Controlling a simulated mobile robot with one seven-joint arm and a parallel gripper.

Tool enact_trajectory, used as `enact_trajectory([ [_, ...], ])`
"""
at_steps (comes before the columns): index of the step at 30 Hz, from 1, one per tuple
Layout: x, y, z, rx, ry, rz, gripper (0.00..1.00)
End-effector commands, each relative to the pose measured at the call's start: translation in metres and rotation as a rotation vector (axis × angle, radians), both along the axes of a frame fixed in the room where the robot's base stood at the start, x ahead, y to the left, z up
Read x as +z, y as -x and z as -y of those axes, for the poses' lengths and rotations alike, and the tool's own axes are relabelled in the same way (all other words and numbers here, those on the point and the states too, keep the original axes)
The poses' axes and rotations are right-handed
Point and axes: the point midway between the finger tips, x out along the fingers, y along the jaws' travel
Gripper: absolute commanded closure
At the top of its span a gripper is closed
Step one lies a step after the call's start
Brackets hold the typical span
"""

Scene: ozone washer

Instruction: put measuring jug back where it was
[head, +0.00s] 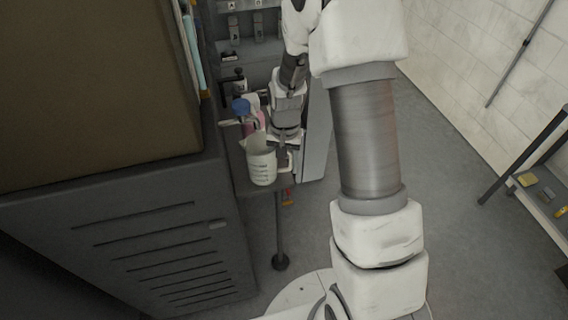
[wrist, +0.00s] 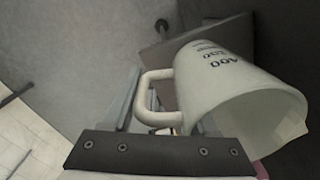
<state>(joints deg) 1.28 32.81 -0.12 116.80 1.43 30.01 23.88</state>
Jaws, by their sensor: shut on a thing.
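The measuring jug (head: 261,166) is white with dark markings and a handle on its right side in the head view. It is roughly upright, at the front edge of a dark shelf. My gripper (head: 284,158) is shut on the jug's handle. In the wrist view the jug (wrist: 222,88) fills the right side, with its open mouth towards the lower right. The handle lies between the fingers of my gripper (wrist: 150,102). I cannot tell whether the jug's base touches the shelf.
A large dark cabinet (head: 130,230) with slots is close on the left. A rack (head: 525,165) stands at the far right. Grey floor (head: 440,200) is clear between.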

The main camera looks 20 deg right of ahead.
Motion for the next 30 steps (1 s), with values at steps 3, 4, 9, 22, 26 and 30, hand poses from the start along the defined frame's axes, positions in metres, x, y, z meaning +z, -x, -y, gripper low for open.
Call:
enact_trajectory([
  [3,-0.001,-0.001,0.000,0.001,0.000,0.002,1.00],
  [4,-0.001,-0.001,0.000,0.001,0.000,0.002,1.00],
  [9,-0.002,-0.001,0.000,0.001,0.000,0.002,1.00],
  [22,-0.004,0.000,0.000,0.001,0.000,0.001,0.11],
  [26,-0.004,-0.001,0.000,0.001,0.000,0.001,0.11],
  [30,0.007,-0.001,0.000,0.001,0.000,0.004,0.11],
])
